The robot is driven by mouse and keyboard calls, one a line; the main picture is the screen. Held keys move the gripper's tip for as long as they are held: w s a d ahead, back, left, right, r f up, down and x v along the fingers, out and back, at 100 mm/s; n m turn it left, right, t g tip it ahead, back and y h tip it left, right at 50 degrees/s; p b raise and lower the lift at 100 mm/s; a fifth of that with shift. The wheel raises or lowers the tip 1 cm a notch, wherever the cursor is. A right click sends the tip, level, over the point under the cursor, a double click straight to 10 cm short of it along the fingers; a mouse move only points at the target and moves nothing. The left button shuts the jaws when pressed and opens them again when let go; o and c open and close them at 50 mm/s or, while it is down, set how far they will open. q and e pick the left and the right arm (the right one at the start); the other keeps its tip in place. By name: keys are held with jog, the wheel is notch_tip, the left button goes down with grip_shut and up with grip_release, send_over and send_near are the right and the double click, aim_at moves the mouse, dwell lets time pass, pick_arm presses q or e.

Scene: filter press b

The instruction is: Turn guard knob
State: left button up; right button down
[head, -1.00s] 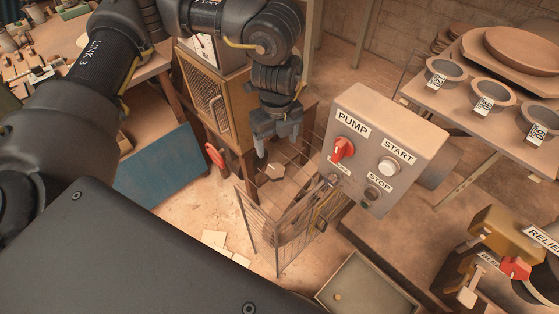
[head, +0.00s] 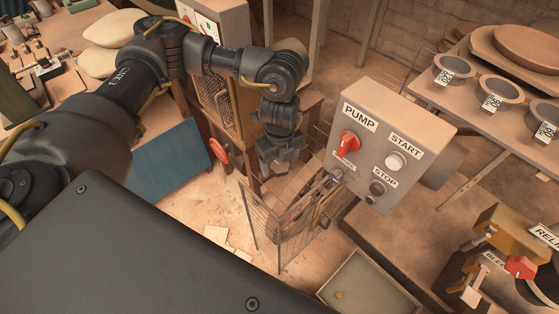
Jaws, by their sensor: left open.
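A wire-mesh guard (head: 262,222) stands in the middle of the view, below and left of a grey pump control box (head: 418,122). A small metal knob-like part (head: 337,176) shows at the guard's upper right, near the box's lower left edge; it is too small to tell its exact form or turn. My left gripper (head: 283,174) hangs pointing down above the guard's upper left, to the left of that part and apart from it. Its jaws are open, with nothing seen between them. The box carries a red selector knob (head: 347,143). My right gripper is out of view.
A white start button (head: 396,161) and a dark stop button (head: 377,189) sit on the box. A blue panel (head: 165,172) leans at left, near a red handwheel (head: 218,151). A shallow tray (head: 372,284) lies below.

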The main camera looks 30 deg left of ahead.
pick_arm(q)
jog(key=c, duration=1)
jog(key=shift+m, duration=0.3)
